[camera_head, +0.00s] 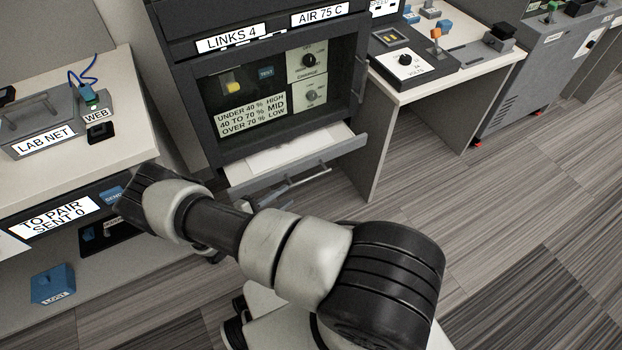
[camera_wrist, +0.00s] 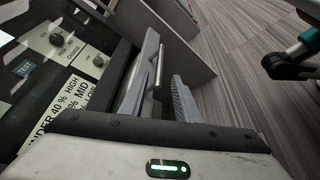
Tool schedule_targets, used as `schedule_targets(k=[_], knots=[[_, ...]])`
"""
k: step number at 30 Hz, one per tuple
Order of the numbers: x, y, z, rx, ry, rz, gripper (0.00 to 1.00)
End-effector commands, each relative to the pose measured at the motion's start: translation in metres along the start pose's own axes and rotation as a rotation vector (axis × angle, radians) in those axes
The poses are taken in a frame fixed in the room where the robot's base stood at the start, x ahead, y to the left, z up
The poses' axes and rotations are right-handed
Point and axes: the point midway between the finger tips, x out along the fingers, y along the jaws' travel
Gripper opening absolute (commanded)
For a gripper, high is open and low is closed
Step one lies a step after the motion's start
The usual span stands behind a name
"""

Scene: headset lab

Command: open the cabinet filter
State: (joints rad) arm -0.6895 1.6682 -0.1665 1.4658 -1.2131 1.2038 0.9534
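The dark cabinet (camera_head: 197,130) stands at the centre back of the head view. Low in it, a shallow pale drawer, which looks like the filter (camera_head: 290,153), sticks out part way. Its front carries a bar handle (camera_head: 308,176), and the handle also shows in the wrist view (camera_wrist: 158,66). My gripper (camera_wrist: 160,92) is open, with its two grey fingers apart near the drawer front and handle. I cannot tell whether a finger touches the handle. In the head view, my arm hides most of the gripper; grey finger parts show just below the drawer.
A bench with a LAB NET box (camera_head: 38,122) stands at left, with a blue LOST block (camera_head: 53,285) on its lower shelf. A table with a VOLTS dial box (camera_head: 405,62) stands right of the cabinet, its side panel close to the drawer. The floor at right is clear.

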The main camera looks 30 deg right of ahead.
Motion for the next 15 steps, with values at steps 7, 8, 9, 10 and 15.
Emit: schedule_targets(k=[7,8,9,10,15], knots=[[0.057,-0.002,0.000,0.000,-0.004,-0.002,0.30],[0.064,-0.002,0.000,0.001,-0.005,-0.002,0.30],[0.073,-0.002,0.000,0.000,-0.004,-0.002,0.30],[0.079,-0.003,0.001,0.000,-0.004,-0.003,0.30],[0.110,-0.002,0.000,-0.001,-0.003,-0.002,0.30]])
